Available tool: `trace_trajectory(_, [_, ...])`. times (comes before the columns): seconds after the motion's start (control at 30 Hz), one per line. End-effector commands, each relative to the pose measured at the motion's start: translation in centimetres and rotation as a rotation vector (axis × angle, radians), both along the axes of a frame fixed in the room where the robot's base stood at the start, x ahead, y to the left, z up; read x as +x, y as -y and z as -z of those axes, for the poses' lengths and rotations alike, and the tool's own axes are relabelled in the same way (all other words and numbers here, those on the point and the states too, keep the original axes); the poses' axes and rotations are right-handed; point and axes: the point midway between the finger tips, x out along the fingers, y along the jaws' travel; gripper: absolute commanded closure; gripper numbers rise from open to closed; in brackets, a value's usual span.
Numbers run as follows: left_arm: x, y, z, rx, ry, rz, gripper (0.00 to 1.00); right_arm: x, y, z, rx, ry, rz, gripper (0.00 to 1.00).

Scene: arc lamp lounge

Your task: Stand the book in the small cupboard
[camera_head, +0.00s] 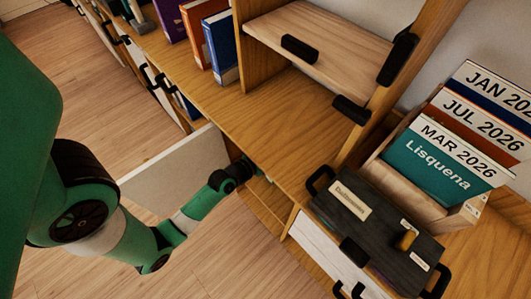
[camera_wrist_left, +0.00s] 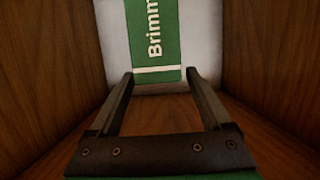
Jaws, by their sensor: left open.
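A green book (camera_wrist_left: 152,40) with white lettering "Brimm" and a white band stands upright at the back of a wood-walled compartment, the small cupboard (camera_wrist_left: 262,60), in the left wrist view. My left gripper (camera_wrist_left: 160,77) is inside it, open, with its fingertips near the book's lower end, one to each side. I cannot tell whether they touch it. In the head view a pale cupboard door (camera_head: 165,172) hangs open, and my left arm reaches in past it under the counter. The gripper and the book are hidden there. My right gripper is not in view.
The wooden counter (camera_head: 240,115) lies above the arm. Upright books (camera_head: 207,35) stand at its far left. A dark labelled box (camera_head: 375,222) and a wooden holder (camera_head: 398,195) with dated binders (camera_head: 440,160) are at right. Wooden side walls flank the gripper closely.

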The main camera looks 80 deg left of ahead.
Motion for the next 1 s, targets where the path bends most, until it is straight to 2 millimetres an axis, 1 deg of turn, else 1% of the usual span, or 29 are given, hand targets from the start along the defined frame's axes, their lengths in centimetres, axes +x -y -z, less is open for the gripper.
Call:
trace_trajectory(0.03, [-1.2, 0.6, -0.7, -0.003, -0.002, -0.003, 0.18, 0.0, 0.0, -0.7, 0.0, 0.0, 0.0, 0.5])
trace_trajectory(0.1, [-2.7, 1.4, -1.0, -0.003, -0.002, -0.003, 0.18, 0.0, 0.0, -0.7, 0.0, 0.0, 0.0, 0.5])
trace_trajectory(0.2, [-4.4, 2.3, -1.5, -0.002, -0.001, -0.003, 0.18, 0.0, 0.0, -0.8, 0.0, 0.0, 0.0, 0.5])
trace_trajectory(0.33, [-5.7, 3.0, -2.0, 0.001, 0.0, -0.002, 0.18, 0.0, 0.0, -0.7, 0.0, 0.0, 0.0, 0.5])
trace_trajectory(0.47, [-6.1, 3.3, -2.2, 0.001, 0.001, -0.002, 0.18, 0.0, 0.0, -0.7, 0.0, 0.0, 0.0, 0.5])
trace_trajectory(1.0, [-6.1, 3.3, -2.2, 0.001, 0.001, -0.001, 0.18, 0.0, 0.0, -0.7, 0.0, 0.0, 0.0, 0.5])
